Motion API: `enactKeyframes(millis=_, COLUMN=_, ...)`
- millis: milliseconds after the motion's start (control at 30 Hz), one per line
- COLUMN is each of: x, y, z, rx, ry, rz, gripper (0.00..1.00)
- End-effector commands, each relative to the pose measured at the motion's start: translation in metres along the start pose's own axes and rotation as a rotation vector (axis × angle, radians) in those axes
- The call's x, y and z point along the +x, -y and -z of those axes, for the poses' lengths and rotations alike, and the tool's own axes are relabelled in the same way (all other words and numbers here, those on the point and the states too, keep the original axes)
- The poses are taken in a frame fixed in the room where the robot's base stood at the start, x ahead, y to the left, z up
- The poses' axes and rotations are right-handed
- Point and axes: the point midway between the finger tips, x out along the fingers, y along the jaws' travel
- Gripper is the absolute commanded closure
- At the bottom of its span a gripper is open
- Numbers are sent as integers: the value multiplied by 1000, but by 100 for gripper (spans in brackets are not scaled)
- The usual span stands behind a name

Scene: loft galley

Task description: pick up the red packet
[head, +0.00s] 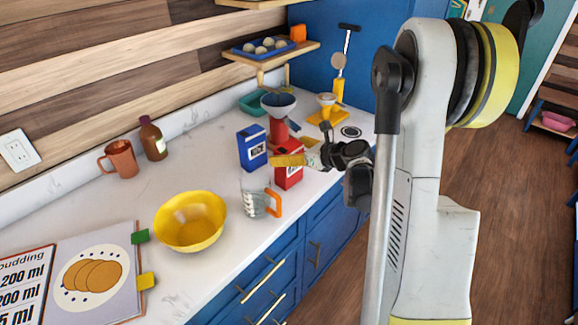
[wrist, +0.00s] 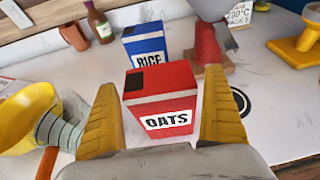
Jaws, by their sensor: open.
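The red packet (wrist: 162,103), labelled OATS, stands upright on the white counter in the wrist view. It also shows in the head view (head: 289,172), partly covered by my gripper. My gripper (wrist: 162,108) is open, with one yellow finger to the left of the red packet and one to the right. The packet appears between or just beyond the fingertips; I cannot tell whether either finger touches it. In the head view my gripper (head: 287,161) is at the packet's upper part.
A blue RICE packet (head: 252,148) stands close behind the red one. A red-based funnel stand (head: 278,128) is nearby. A clear measuring cup with an orange handle (head: 262,202) and a yellow bowl (head: 190,222) stand nearer.

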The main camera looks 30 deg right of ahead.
Motion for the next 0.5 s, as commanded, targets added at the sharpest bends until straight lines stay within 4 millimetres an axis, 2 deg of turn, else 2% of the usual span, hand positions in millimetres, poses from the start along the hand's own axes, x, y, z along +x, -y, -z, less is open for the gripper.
enactKeyframes(millis=33, x=0, y=0, z=0, rx=0, ry=0, rz=0, gripper=9)
enactKeyframes(millis=200, x=0, y=0, z=0, rx=0, ry=0, rz=0, gripper=61)
enactKeyframes(millis=233, x=0, y=0, z=0, rx=0, ry=0, rz=0, gripper=67)
enactKeyframes(millis=500, x=-1, y=0, z=-1, rx=0, ry=0, rz=0, gripper=67)
